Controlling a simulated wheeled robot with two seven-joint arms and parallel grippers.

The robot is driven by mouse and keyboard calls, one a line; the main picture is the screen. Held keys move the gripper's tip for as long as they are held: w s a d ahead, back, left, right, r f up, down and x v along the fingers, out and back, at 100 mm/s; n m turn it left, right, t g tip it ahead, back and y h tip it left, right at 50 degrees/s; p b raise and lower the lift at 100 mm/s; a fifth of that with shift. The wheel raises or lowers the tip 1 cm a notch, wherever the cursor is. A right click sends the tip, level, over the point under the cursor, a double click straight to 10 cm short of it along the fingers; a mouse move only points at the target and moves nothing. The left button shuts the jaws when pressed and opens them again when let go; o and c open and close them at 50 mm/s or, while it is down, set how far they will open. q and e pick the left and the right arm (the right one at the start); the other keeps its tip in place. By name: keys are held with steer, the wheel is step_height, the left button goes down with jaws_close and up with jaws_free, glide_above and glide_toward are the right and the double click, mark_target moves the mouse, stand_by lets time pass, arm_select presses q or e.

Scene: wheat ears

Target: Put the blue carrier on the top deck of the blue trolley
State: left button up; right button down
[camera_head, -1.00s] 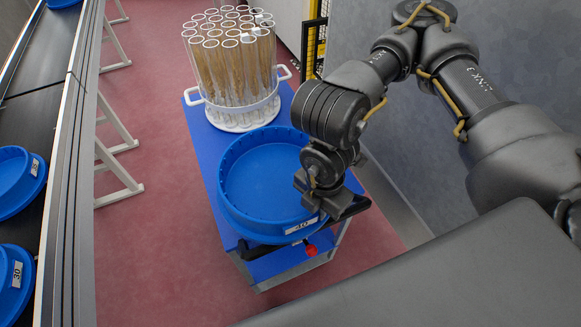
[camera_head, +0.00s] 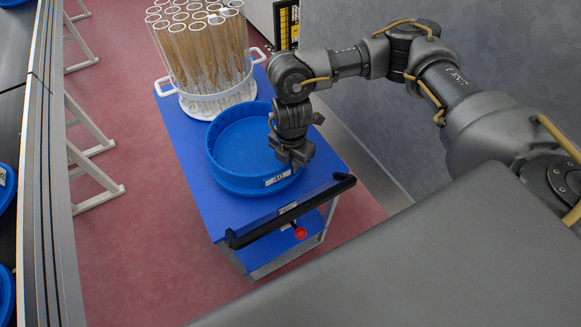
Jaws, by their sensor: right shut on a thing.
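The blue carrier (camera_head: 243,145) is a round, empty, shallow tub with a white label on its near rim. It is over the top deck of the blue trolley (camera_head: 197,192), behind the trolley's black push handle. I cannot tell whether its base touches the deck. My right gripper (camera_head: 292,160) is at the carrier's right near rim and is shut on it. The fingertips are partly hidden by the wrist. My left gripper is not in view.
A white rack (camera_head: 218,106) of clear tubes holding wheat ears stands at the deck's far end, close behind the carrier. A conveyor with other blue carriers runs along the left. A grey wall is at the right.

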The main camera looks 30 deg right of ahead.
steer(key=shift+w+f, duration=0.3)
steer(key=shift+f, duration=0.05)
steer(key=shift+f+p, duration=0.3)
steer(key=shift+f, duration=1.25)
steer(key=c, duration=1.5)
jaws_free()
steer(key=shift+o, duration=0.2)
